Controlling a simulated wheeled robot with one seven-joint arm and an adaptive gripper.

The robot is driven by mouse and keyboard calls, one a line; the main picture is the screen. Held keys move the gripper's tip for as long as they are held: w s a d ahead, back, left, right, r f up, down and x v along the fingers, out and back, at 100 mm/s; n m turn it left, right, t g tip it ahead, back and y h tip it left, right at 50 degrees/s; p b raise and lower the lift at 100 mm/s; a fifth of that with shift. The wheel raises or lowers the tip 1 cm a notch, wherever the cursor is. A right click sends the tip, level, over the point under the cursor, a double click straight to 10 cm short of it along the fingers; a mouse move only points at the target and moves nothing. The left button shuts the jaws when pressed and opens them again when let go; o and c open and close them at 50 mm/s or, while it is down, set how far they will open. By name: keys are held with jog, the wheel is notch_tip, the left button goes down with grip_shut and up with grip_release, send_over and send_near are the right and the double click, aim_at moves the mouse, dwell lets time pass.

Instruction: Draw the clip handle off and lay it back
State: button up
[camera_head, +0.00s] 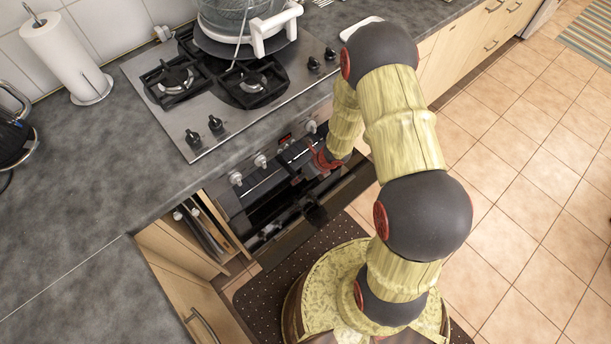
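My arm reaches down in front of the open oven (268,205) below the hob. My gripper (303,158) is beyond the red wrist ring, at the oven's upper front. Its dark fingers blend into the dark oven, so I cannot tell whether they are open or hold anything. I cannot clearly make out the clip handle. A small black piece (315,212) sticks out at the oven's front below my gripper; I cannot tell if it is the handle.
A pot with a white handle (270,35) stands on the gas hob (196,137). A paper towel roll (65,55) and black kettle (14,135) stand to the left. A narrow pull-out (208,230) is open left of the oven. The left grey worktop (95,190) is largely clear.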

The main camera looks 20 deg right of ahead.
jog(key=shift+w+a+f, duration=0.15)
jog(key=shift+f, duration=0.3)
jog(key=c, duration=0.4)
grip_shut()
dwell(0.4)
